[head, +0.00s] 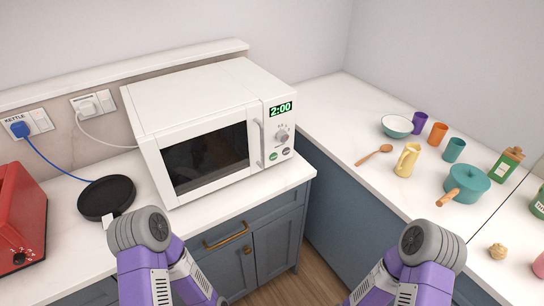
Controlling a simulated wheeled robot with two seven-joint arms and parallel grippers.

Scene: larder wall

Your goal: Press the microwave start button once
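The white microwave (205,125) stands on the left counter with its door shut. Its green display (281,109) reads 2:00. On its right-hand panel are a dial (282,136), a green button (273,157) and a dark grey button (286,151) beside it. The button labels are too small to read; the green one looks like start. The dark door window (206,158) shows no light inside. My two purple arms rise at the bottom of the head view, in front of the counters. Neither gripper can be seen, and nothing touches the microwave.
A black round pad (106,197) and a red toaster (20,220) are left of the microwave. The right counter holds a bowl (397,126), wooden spoon (373,155), yellow jug (407,160), cups and teal pot (467,184). The space before the button panel is clear.

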